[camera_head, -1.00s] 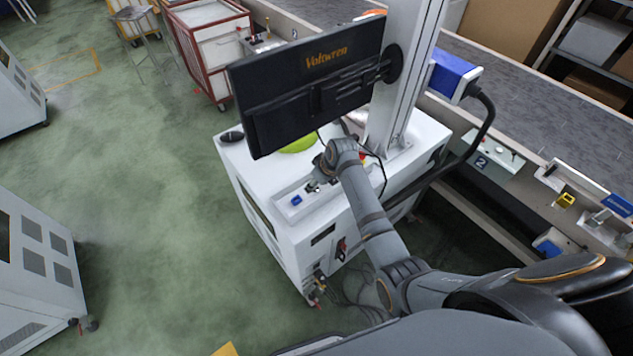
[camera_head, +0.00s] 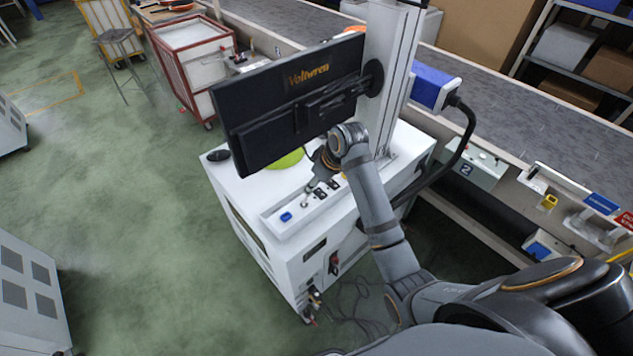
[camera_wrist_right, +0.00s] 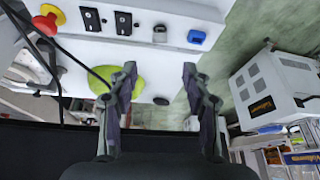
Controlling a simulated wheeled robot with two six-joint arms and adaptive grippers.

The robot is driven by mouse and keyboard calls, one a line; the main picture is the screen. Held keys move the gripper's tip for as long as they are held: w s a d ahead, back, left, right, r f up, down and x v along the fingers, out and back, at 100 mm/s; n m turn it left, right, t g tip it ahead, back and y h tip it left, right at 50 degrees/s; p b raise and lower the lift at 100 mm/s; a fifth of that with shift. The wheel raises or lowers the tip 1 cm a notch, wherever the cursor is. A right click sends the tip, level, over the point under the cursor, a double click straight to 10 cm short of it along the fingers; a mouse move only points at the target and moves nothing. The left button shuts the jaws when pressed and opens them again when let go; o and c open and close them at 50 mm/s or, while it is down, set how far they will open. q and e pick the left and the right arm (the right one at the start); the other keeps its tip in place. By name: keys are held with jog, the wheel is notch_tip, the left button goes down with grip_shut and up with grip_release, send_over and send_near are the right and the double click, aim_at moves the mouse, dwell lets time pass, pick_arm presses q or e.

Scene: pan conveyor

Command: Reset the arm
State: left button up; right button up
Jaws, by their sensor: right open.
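My right arm (camera_head: 372,205) reaches up from the lower right in the head view. Its wrist is over the white cabinet (camera_head: 270,262), beside the black monitor (camera_head: 290,100). In the right wrist view my right gripper (camera_wrist_right: 160,70) is open, its two dark fingers apart with nothing held between them. A lime-green round thing (camera_wrist_right: 118,82) shows behind the left finger there. It also shows partly under the monitor in the head view (camera_head: 287,160). My left gripper is out of view.
The control panel on the cabinet has a blue button (camera_head: 286,217). A red emergency stop (camera_wrist_right: 47,18) shows in the wrist view. A grey post (camera_head: 388,75) stands close to my wrist. The conveyor (camera_head: 520,105) runs behind. Green floor at left is open.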

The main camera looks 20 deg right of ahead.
dwell(0.3)
jog(key=s+d+f+m+h, duration=0.2)
jog(key=s+f, duration=0.1)
jog(key=s, duration=0.8)
jog(key=s+d+f+m+h, duration=0.1)
jog(key=s+d+f+m, duration=0.15)
jog(key=s, duration=0.95)
notch_tip(320, 180, down, 24)
jog(key=s+d+g, duration=0.1)
jog(key=d+g, duration=0.1)
jog(key=d, duration=0.1)
jog(key=s+d+f, duration=0.1)
jog(key=s+f, duration=1.7)
jog(key=s, duration=0.1)
jog(key=shift+s+f+m+g, duration=0.3)
jog(key=shift+s+m+g, duration=0.05)
jog(key=shift+m+g, duration=0.1)
